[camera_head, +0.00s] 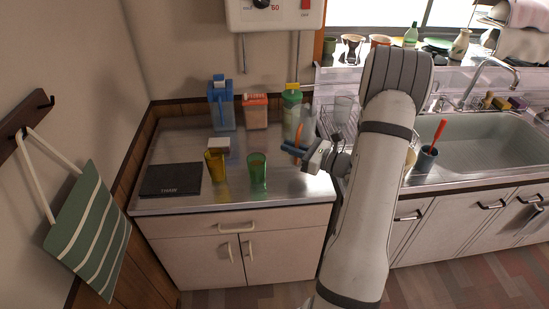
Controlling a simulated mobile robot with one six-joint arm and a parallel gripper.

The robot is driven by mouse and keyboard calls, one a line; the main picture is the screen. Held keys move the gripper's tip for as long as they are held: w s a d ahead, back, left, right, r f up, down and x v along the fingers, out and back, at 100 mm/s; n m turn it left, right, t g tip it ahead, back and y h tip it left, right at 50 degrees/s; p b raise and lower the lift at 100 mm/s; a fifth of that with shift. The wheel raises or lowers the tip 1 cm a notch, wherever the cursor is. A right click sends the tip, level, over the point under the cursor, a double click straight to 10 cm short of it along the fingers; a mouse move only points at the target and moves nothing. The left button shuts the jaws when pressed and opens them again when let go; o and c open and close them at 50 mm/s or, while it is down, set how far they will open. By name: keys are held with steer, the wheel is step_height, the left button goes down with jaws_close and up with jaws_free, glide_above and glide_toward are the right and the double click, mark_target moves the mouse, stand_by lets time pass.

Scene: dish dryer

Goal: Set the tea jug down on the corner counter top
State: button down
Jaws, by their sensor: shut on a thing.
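My gripper (294,150) is over the right part of the corner counter top (195,138), its blue fingertips shut at an upright orange handle (299,132). The handle seems to belong to a clear, see-through jug, which I take to be the tea jug (306,121). It looks upright. Its lower part is hidden by my gripper, and I cannot tell whether its base touches the counter.
A yellow cup (216,165), green cup (258,171) and black flat plate (171,179) are nearer the front. The sink (480,140) is right.

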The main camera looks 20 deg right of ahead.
mark_target(296, 164)
steer(key=shift+f, duration=2.85)
steer(key=shift+f, duration=0.15)
steer(key=c, duration=1.5)
jaws_free()
